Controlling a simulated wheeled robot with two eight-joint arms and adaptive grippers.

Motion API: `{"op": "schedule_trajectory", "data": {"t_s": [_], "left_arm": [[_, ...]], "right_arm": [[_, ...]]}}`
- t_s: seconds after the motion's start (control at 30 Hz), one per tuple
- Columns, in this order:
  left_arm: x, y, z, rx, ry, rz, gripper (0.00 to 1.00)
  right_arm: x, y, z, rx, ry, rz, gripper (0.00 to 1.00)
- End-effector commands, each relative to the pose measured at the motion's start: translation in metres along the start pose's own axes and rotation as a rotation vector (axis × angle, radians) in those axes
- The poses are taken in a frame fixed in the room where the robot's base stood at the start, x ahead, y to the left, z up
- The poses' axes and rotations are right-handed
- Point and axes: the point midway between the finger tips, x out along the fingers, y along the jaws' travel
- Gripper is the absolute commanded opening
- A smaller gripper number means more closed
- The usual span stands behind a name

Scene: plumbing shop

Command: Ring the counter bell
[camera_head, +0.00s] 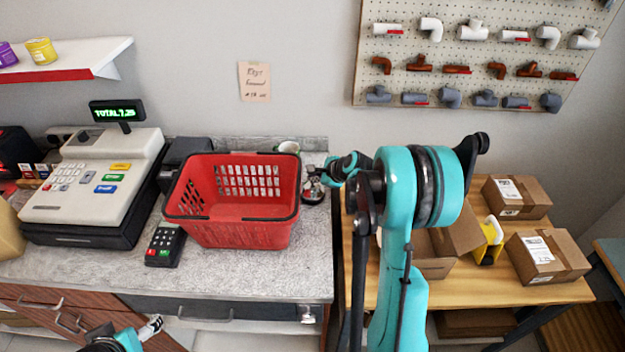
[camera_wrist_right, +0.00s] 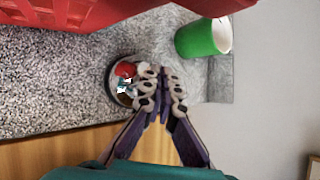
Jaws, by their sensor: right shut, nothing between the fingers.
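The counter bell (camera_head: 313,193) is a small shiny dome on a dark base at the right end of the grey counter, beside the red basket. In the right wrist view the bell (camera_wrist_right: 122,88) shows reflections and is partly covered by my fingers. My right gripper (camera_head: 318,174) is shut and empty, with its fingertips (camera_wrist_right: 160,74) at the bell. I cannot tell whether they touch it. My left gripper (camera_head: 150,327) is low at the bottom left, in front of the counter drawers; its fingers are too small to read.
A red basket (camera_head: 235,235) stands just left of the bell. A green cup (camera_wrist_right: 203,38) stands behind it. A card terminal (camera_head: 164,245) and a cash register (camera_head: 95,185) are farther left. A wooden table (camera_head: 480,292) with boxes is at the right.

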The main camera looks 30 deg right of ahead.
Motion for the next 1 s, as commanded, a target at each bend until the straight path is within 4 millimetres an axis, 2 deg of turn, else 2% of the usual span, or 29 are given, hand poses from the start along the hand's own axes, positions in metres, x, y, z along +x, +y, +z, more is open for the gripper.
{"op": "schedule_trajectory", "data": {"t_s": [0.37,0.9,1.0], "left_arm": [[-0.003,0.000,-0.002,0.000,0.000,0.000,0.72],[-0.030,0.000,-0.022,0.000,0.000,0.000,0.72],[-0.032,0.000,-0.022,0.000,0.000,0.000,0.72]], "right_arm": [[-0.004,-0.003,0.003,0.000,0.000,0.000,0.00],[-0.042,-0.030,0.030,0.000,0.000,0.000,0.00],[-0.043,-0.031,0.032,0.000,0.000,0.000,0.00]]}}
